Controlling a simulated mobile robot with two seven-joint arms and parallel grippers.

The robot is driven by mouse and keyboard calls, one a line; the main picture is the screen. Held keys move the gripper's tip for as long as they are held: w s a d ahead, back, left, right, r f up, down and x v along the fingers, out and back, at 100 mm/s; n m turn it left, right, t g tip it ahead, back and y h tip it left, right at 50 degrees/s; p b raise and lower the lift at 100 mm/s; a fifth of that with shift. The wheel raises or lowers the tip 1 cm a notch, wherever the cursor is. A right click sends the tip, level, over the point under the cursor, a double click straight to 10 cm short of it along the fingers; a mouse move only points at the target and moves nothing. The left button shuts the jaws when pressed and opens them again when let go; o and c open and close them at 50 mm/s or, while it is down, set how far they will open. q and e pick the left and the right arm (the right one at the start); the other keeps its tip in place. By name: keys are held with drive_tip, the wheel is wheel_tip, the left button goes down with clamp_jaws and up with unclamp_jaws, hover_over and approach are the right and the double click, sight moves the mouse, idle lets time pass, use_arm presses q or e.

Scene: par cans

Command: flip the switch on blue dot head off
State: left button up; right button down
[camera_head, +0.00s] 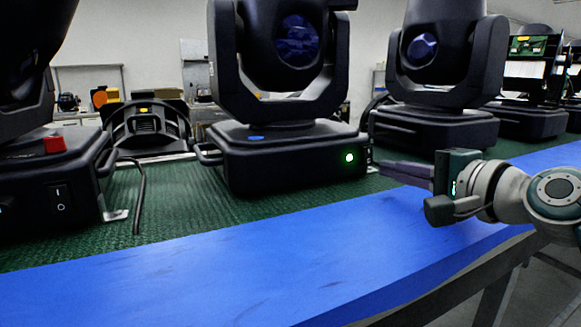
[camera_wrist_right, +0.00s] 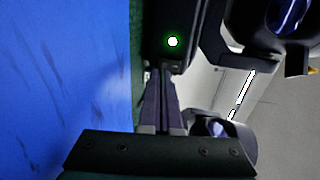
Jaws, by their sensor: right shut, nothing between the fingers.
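The blue dot head (camera_head: 280,150) is a black moving-head light in the middle of the head view. A blue oval dot (camera_head: 256,138) is on top of its base, and a green light (camera_head: 349,158) glows on the base's front face. Its switch is not clearly visible. My right gripper (camera_head: 382,168) is shut and empty, its fingers pointing left at the right end of that base. In the right wrist view the shut fingers (camera_wrist_right: 162,78) reach to the base near the green light (camera_wrist_right: 172,42); I cannot tell whether they touch. My left gripper is out of view.
Another light with a red square (camera_head: 54,144) and a rocker switch (camera_head: 59,198) stands at the left. A further light (camera_head: 440,125) stands behind my right gripper. The blue front strip (camera_head: 200,270) of the table is clear; green mat (camera_head: 170,200) lies behind it.

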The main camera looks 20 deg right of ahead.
sight(368, 156)
drive_tip(key=shift+w+a+f, duration=0.1)
drive_tip(key=shift+w+f, duration=0.1)
drive_tip(key=shift+w, duration=1.25)
